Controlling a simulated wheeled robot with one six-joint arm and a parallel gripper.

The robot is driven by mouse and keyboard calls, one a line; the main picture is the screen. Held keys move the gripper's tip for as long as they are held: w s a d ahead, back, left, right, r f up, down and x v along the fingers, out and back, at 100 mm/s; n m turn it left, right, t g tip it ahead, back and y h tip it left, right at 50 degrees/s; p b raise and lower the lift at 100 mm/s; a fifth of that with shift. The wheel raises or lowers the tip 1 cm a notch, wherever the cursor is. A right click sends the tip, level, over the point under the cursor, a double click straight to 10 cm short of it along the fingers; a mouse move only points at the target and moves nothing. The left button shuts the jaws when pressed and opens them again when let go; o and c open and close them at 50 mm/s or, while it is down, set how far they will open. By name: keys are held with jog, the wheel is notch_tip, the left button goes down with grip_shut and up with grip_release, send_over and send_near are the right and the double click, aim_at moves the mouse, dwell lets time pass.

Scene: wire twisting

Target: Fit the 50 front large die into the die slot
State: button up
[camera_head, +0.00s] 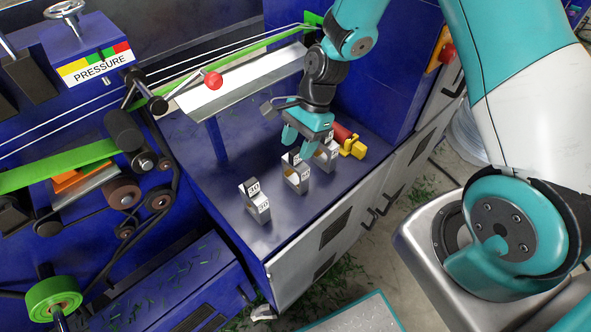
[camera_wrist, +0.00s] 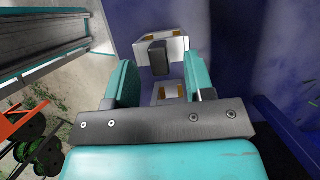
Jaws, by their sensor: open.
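Several silver die blocks with white number labels stand on the blue machine deck. The nearest die (camera_head: 257,202) shows labels that look like 50. The middle die (camera_head: 297,174) and the rear die (camera_head: 327,155) have labels too small to read surely. My gripper (camera_head: 306,144) is open, fingers down, just above the rear and middle dies and partly hiding them. In the wrist view, a silver block (camera_wrist: 174,47) with a dark part shows between and beyond the two teal fingers of my gripper (camera_wrist: 162,80). I cannot tell which part is the die slot.
A red cylinder with a yellow fitting (camera_head: 353,148) lies behind the rear die. A sloped metal plate (camera_head: 235,85) and a red ball knob (camera_head: 212,80) stand at the back. Rollers and green belts fill the left.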

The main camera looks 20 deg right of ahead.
aim_at(296, 169)
jog(key=shift+x, duration=1.5)
jog(key=shift+d, duration=0.1)
jog(key=c, duration=0.9)
grip_shut()
jog(key=shift+r, duration=0.15)
